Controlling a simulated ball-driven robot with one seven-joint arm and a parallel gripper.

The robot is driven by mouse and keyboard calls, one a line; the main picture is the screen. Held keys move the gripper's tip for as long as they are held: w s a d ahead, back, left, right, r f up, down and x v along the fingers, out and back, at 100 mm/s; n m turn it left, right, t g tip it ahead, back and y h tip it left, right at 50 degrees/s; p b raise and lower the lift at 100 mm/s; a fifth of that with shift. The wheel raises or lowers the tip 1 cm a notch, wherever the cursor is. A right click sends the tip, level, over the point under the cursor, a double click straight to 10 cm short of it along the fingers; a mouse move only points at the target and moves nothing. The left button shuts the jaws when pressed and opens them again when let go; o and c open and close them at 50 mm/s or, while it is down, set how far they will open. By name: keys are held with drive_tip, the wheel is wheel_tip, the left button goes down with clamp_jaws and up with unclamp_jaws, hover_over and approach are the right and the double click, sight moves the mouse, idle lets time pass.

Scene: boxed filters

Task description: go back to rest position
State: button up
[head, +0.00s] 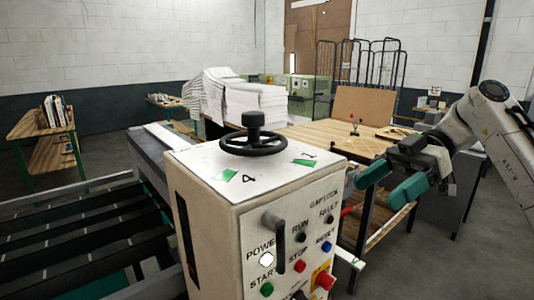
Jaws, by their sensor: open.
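My gripper (391,182) shows at the right in the head view, at the end of my white arm. Its two green fingers are apart, and nothing shows between them. It hangs in the air to the right of a white control box and in front of the wooden table. It touches nothing that I can see.
The control box (250,200), with a black handwheel (253,136) and several buttons, stands close in front. A roller conveyor (80,235) lies at left. A wooden table (340,138) and stacked white sheets (235,100) stand behind. Grey floor at right is partly clear.

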drive_tip(key=a+f+m+t, duration=0.15)
drive_tip(key=a+f, duration=0.25)
drive_tip(key=f, duration=0.6)
drive_tip(key=a+f+m+t, duration=0.1)
drive_tip(key=a+f+m, duration=0.2)
drive_tip(key=f, duration=0.6)
drive_tip(key=s+a+f+m+t+h, duration=0.1)
drive_tip(key=s+f+m, duration=0.25)
drive_tip(key=f, duration=0.55)
drive_tip(key=s+a+f+m+t+h, duration=0.1)
drive_tip(key=s+f+m+t+h, duration=0.15)
drive_tip(key=s+f, duration=0.4)
drive_tip(key=s+d+f+m+h+b, duration=0.1)
drive_tip(key=s+d+f+m+h, duration=0.15)
drive_tip(key=s+f, duration=0.3)
drive_tip(key=s+d+f+m+h, duration=0.1)
drive_tip(key=s+d+f+m, duration=0.25)
drive_tip(key=s+f, duration=0.2)
drive_tip(key=s+d+f+m+h, duration=0.1)
drive_tip(key=s+d+m+h, duration=0.1)
drive_tip(key=s+d, duration=0.3)
drive_tip(key=s+d+m+h, duration=0.2)
drive_tip(key=s+d, duration=0.3)
drive_tip(key=s, duration=0.5)
drive_tip(key=shift+s+d+f+g+h, duration=0.15)
drive_tip(key=shift+d+f+g+h, duration=0.2)
drive_tip(key=shift+h, duration=0.25)
drive_tip(key=shift+a+m, duration=0.15)
drive_tip(key=shift+m, duration=0.1)
